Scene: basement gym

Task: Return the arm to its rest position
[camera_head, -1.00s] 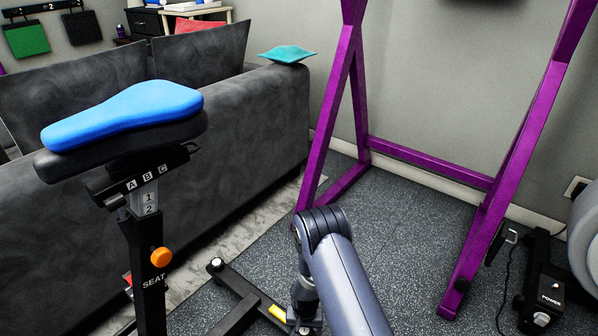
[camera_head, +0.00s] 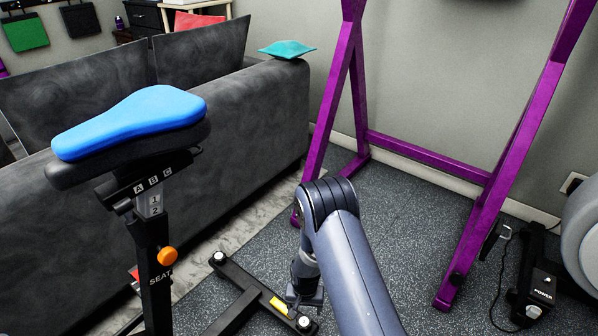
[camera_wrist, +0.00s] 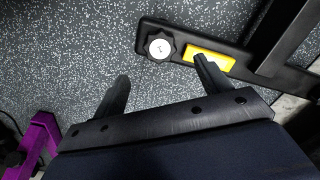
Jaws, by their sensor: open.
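My arm rises from the bottom of the head view, bends at a dark elbow, and drops toward the floor. My gripper (camera_wrist: 162,84) shows in the wrist view with its two dark fingers spread wide and nothing between them. The speckled floor lies beyond the fingers. The right finger overlaps the yellow label on the bike's black base bar (camera_wrist: 290,78). I cannot tell whether it touches. In the head view the gripper's lower end (camera_head: 305,298) is small and beside that base bar, so its fingers are hard to make out.
The exercise bike's blue seat (camera_head: 132,122) and orange knob (camera_head: 167,256) stand left. A grey sofa (camera_head: 230,150) with a teal cushion (camera_head: 287,49) is behind. A purple frame (camera_head: 425,155) stands right, near a black power unit (camera_head: 537,295). Speckled floor (camera_head: 400,220) is open between.

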